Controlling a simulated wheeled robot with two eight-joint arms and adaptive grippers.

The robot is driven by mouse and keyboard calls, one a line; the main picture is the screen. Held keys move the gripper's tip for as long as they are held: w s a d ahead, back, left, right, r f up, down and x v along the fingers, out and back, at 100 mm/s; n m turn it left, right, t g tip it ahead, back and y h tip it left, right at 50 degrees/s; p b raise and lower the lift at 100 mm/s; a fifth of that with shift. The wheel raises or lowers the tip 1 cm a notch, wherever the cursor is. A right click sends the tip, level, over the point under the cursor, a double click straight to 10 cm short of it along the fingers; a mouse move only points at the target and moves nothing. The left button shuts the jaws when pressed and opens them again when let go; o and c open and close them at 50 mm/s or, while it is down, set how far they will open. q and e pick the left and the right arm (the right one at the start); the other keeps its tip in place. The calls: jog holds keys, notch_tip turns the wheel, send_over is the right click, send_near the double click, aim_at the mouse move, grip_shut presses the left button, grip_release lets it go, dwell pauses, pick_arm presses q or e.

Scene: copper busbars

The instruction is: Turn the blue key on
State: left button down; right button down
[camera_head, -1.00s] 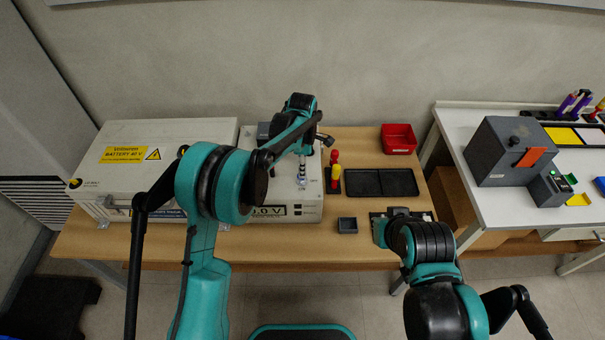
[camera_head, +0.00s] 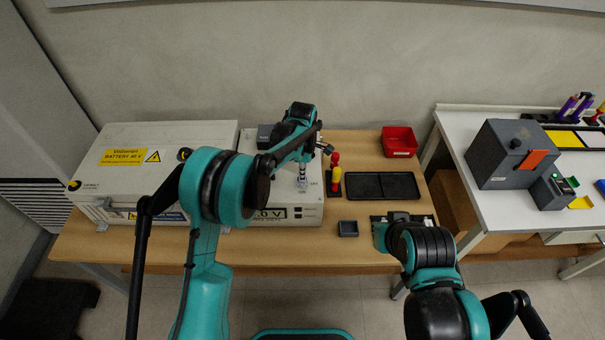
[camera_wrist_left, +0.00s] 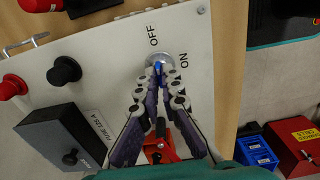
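The blue key (camera_wrist_left: 157,68) sits in a round silver switch on the pale front box (camera_head: 312,214), with OFF and ON labels beside it. In the left wrist view my left gripper (camera_wrist_left: 158,64) has its fingertips brought together at the switch, with the blue key between them. The fingers partly hide the key, and I cannot tell its exact angle. In the head view this gripper (camera_head: 303,182) points down at the box top by the ON label. My right gripper (camera_head: 380,220) is over the front right of the wooden table; its fingers are not clear.
Red and yellow handled tools (camera_head: 336,175) stand just right of the box. A black tray (camera_head: 383,186), a small dark box (camera_head: 347,228) and a red bin (camera_head: 399,141) lie further right. A large battery case (camera_head: 110,205) stands left. Black (camera_wrist_left: 64,70) and red knobs rise near the switch.

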pick_arm(q)
jog(key=m+p, duration=0.1)
jog(key=m, duration=0.3)
jog(key=shift+m, duration=0.4)
jog(key=m, duration=0.5)
jog(key=shift+p, duration=0.35)
jog(key=m, duration=0.4)
jog(key=shift+m, duration=1.9)
jog(key=shift+p, duration=0.3)
jog(key=c, duration=1.7)
grip_release()
